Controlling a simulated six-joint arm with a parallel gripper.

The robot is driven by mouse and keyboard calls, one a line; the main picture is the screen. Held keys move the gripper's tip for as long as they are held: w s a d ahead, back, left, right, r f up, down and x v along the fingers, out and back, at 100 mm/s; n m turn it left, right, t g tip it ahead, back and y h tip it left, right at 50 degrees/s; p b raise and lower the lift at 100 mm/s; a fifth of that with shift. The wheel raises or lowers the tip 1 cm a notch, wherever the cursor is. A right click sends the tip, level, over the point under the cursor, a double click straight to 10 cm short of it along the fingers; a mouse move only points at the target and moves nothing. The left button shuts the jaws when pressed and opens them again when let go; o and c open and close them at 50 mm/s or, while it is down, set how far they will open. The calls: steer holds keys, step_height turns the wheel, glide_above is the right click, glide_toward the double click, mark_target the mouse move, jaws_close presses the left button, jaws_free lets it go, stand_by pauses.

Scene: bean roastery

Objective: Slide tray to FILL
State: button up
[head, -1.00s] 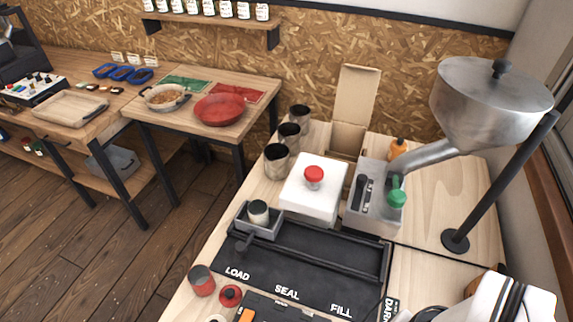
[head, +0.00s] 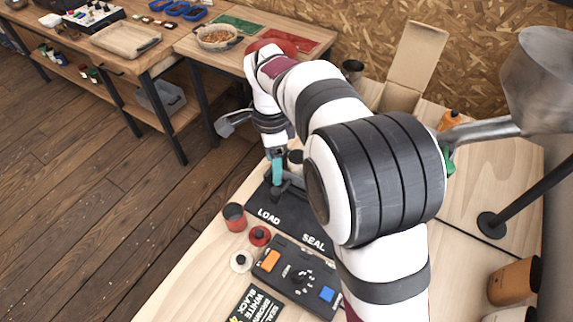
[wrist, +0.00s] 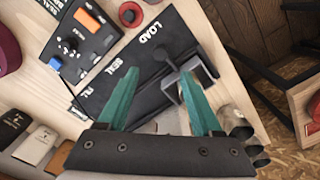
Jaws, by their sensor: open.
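The small grey tray (head: 293,181) is at the LOAD end of the black track (head: 300,212), with its dark knob handle (head: 281,189) facing forward. A pale can (head: 295,157) shows beside my fingers, partly hidden. My gripper (head: 277,172) is open and points down at the handle. In the wrist view the tray (wrist: 206,70) is partly behind the right teal finger. The knob (wrist: 164,54) shows between and just beyond the fingertips of my gripper (wrist: 158,80); I cannot tell whether they touch it. My arm hides FILL in the head view.
A control box (head: 297,280) with orange and blue buttons stands in front of the track. The metal hopper (head: 545,80) stands at the right.

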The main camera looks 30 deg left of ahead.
mark_target(276, 191)
step_height(276, 191, down, 10)
steer(key=shift+f, duration=0.1)
jaws_close()
stand_by(0.4)
stand_by(1.1)
